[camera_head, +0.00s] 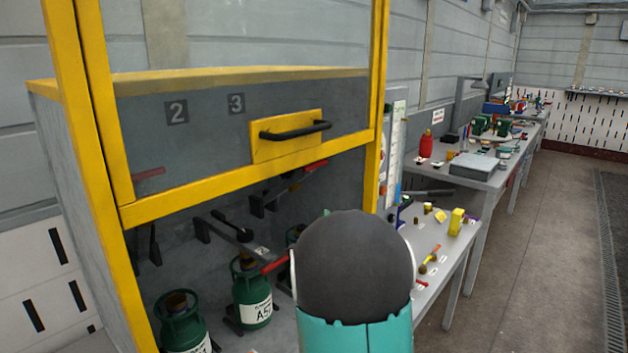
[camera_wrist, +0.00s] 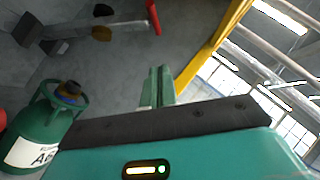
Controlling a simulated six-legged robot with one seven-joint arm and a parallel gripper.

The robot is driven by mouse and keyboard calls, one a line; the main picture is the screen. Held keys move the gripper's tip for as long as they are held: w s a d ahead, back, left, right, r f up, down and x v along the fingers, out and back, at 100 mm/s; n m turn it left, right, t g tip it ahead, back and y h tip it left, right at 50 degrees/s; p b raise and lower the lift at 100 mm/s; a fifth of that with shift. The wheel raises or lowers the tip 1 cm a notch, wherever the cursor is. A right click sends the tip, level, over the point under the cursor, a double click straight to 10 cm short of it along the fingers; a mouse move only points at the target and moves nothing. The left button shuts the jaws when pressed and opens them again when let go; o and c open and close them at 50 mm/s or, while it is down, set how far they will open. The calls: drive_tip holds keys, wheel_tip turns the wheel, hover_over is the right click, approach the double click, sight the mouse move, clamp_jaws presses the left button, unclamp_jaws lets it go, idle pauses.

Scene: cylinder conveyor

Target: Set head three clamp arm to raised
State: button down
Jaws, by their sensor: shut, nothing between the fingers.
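A yellow-framed station (camera_head: 105,130) has a grey panel (camera_head: 215,112) marked 2 and 3. Below that panel, one dark clamp arm with a red end (camera_head: 315,166) slants up to the right. A lower grey bar (camera_head: 238,230) carries a black lever, and a red handle (camera_head: 273,265) shows beside my arm. I cannot tell which arm belongs to head three. My gripper (camera_wrist: 160,72) is shut and empty in the wrist view; my arm hides it in the head view. Ahead there are a grey bar (camera_wrist: 72,29) and a red handle (camera_wrist: 154,17), apart from the fingers.
Green cylinders stand inside the station, one below the bar (camera_head: 252,295) and one at front left (camera_head: 180,325). One also shows at left in the wrist view (camera_wrist: 40,125). A black handle (camera_head: 295,131) sits on the yellow guard. Cluttered benches (camera_head: 470,185) stand right; the floor beyond is clear.

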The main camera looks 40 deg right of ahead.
drive_tip(key=w+d+r, duration=0.5)
drive_tip(key=w+r, duration=0.2)
drive_tip(key=w, duration=0.2)
drive_tip(key=shift+d, duration=0.4)
